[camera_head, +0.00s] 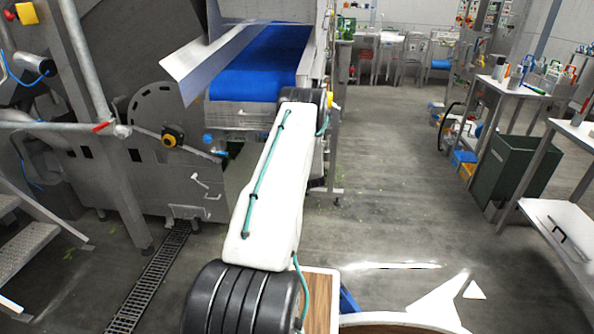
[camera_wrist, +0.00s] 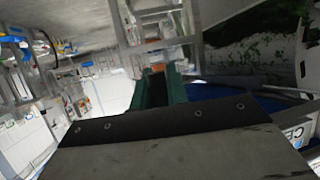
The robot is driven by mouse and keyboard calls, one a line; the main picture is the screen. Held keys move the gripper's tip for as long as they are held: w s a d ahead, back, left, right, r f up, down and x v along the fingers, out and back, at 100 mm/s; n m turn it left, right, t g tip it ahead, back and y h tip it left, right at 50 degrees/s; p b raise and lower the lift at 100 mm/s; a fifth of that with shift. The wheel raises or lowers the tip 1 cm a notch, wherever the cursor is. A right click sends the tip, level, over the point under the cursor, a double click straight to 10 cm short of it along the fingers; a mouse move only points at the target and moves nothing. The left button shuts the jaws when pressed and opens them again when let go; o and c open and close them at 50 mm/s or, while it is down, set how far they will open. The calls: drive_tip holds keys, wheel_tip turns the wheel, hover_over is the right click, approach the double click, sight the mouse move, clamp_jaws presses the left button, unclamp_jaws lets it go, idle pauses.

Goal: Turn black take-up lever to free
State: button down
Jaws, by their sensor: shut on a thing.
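My gripper (camera_wrist: 159,90) shows in the wrist view as two green fingers closed on a small dark piece (camera_wrist: 157,78), which fits the black take-up lever. Most of that piece is hidden by the fingers, so its angle cannot be told. In the head view my white arm reaches forward to the end of the conveyor with the blue belt (camera_head: 262,65). My gripper and the lever are hidden there behind the arm. The blue belt (camera_wrist: 232,103) also shows beside the fingers in the wrist view.
A steel machine with a black and yellow knob (camera_head: 172,137) stands to the left. A floor drain (camera_head: 150,278) runs below it. A green bin (camera_head: 508,168) and steel tables stand to the right. The floor (camera_head: 400,190) between is clear.

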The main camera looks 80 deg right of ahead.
drive_tip(key=shift+s+a+f, duration=0.15)
drive_tip(key=shift+f, duration=0.1)
drive_tip(key=c, duration=1.4)
unclamp_jaws()
drive_tip(key=shift+r, duration=0.1)
drive_tip(key=v, duration=0.7)
drive_tip(key=shift+a+r, duration=0.2)
drive_tip(key=shift+a, duration=0.1)
